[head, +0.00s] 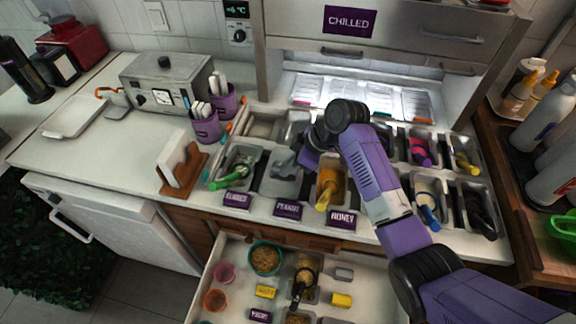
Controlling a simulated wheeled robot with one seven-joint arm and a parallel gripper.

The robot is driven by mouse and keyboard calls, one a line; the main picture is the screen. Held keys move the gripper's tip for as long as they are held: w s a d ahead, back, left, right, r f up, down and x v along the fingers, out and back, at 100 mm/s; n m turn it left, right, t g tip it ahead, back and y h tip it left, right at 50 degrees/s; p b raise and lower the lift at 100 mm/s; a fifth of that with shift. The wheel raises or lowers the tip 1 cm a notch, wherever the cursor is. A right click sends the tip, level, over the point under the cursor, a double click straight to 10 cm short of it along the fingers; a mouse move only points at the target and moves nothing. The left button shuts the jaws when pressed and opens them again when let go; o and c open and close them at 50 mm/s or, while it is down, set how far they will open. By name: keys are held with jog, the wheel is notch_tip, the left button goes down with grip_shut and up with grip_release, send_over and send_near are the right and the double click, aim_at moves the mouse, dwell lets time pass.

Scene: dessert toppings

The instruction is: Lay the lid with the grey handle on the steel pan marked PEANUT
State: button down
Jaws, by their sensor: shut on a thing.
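The steel pan marked PEANUT (281,188) is in the front row of the counter, behind its purple PEANUT sign (288,209). My gripper (299,161) is above the back part of this pan, reaching in from the right. It is shut on the grey lid (284,164), which shows as a small grey shape at the fingers. My gripper and wrist hide part of the lid and its handle. I cannot tell whether the lid touches the pan's rim.
The pan with a green-handled tool (238,168) is on the left and the HONEY pan with a yellow-handled tool (328,187) on the right, both close by. Purple cups (206,127) stand at the left. An open drawer (375,290) with bowls is below. The chilled cabinet (400,35) rises behind.

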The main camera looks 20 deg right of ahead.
jog(key=c, duration=1.4)
grip_release()
jog(key=shift+c, duration=0.4)
jog(key=shift+c, duration=1.4)
jog(key=shift+r+p, duration=3.35)
jog(key=shift+r, duration=0.7)
